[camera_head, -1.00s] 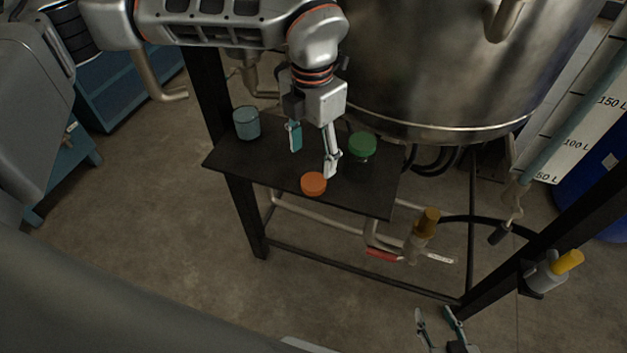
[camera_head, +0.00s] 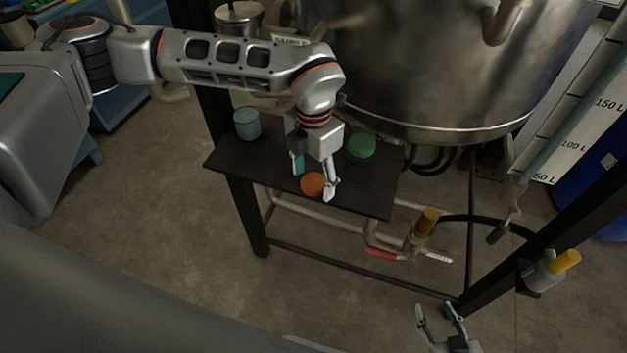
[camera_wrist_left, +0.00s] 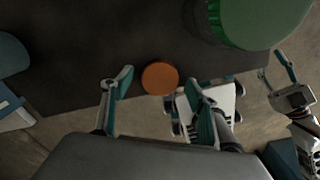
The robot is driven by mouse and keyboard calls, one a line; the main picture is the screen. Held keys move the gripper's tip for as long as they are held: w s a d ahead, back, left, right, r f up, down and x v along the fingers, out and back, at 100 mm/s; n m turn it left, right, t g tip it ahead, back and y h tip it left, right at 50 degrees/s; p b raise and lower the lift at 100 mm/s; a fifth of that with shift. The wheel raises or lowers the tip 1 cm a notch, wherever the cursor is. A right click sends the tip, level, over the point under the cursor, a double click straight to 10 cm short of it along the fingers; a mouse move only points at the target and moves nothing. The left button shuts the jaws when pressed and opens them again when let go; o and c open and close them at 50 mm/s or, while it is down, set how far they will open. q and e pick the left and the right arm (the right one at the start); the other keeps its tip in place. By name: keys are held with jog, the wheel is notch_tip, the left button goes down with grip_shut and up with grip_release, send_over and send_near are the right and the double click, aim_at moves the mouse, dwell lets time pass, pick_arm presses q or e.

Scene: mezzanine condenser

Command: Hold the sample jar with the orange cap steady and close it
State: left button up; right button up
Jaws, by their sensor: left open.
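The orange cap (camera_head: 312,184) shows near the front edge of the dark shelf, seen from above; whether a jar body is under it I cannot make out. My left gripper (camera_head: 314,180) points down over it, open, with one finger on either side in the head view. In the left wrist view the orange cap (camera_wrist_left: 160,77) lies between the two spread fingertips (camera_wrist_left: 158,82), and no grip on it shows. My right gripper (camera_head: 439,309) is open and empty, low at the bottom of the head view, away from the shelf.
A green-capped clear jar (camera_head: 361,147) stands close right of my left gripper. A blue-grey cup (camera_head: 247,124) stands at the shelf's left. The big steel vessel (camera_head: 450,70) rises behind the shelf (camera_head: 235,160). A yellow-brown-topped valve (camera_head: 425,222) sits below its right side.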

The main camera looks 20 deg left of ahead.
aim_at(314, 182)
dwell(0.3)
pick_arm(q)
jog(key=c, duration=0.8)
jog(key=shift+c, duration=0.2)
jog(key=shift+r, duration=0.1)
notch_tip(314, 182, up, 20)
jog(key=shift+b, duration=0.4)
